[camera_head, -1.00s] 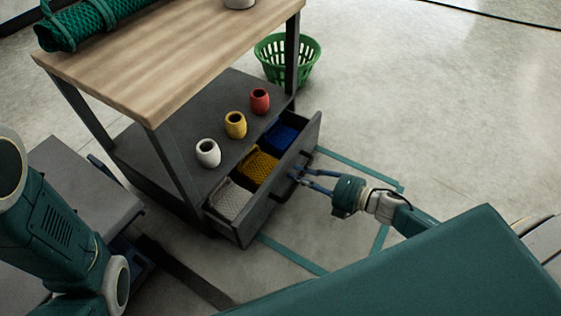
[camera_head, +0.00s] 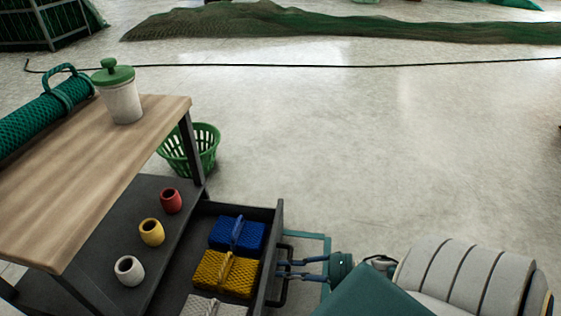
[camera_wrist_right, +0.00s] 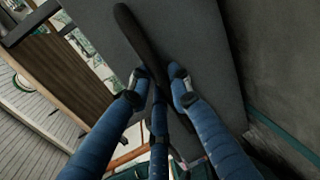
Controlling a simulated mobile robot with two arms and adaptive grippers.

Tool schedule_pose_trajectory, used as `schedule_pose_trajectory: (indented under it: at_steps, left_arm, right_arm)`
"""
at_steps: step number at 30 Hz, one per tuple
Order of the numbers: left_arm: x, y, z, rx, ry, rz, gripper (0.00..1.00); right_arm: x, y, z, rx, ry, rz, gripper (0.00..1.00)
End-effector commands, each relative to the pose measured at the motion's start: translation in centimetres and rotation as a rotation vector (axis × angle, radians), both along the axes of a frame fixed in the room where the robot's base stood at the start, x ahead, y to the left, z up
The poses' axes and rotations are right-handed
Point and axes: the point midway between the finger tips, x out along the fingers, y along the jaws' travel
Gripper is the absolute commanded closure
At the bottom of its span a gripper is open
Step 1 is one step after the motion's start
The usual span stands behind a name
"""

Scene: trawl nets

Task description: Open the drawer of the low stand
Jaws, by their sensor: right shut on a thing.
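The low stand has a wooden top (camera_head: 100,165) and a dark lower shelf (camera_head: 100,230). Its dark drawer (camera_head: 270,240) is pulled well out, and a blue, a yellow and a white netted bundle lie inside in a row. My right gripper (camera_head: 284,269) is shut on the drawer's dark handle (camera_head: 284,295) at the front panel. My left gripper is not in view.
Red, yellow and white small pots (camera_head: 151,232) stand on the lower shelf. A lidded jar (camera_head: 122,98) and a green net roll (camera_head: 45,110) are on the top. A green basket (camera_head: 190,150) stands behind the stand. The floor to the right is open.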

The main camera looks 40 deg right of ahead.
Motion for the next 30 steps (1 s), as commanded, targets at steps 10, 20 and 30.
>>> schedule_pose_trajectory:
  at_steps: [10,20,30]
  left_arm:
    - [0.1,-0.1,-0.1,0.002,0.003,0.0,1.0]
    - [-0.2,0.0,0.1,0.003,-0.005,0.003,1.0]
    - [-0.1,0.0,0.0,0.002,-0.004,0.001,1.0]
  right_arm:
    - [-0.2,0.1,-0.3,-0.002,0.005,0.004,0.75]
    - [-0.1,0.0,-0.1,0.0,0.002,0.001,0.65]
    - [-3.8,-2.8,0.7,-0.003,0.007,0.001,0.65]
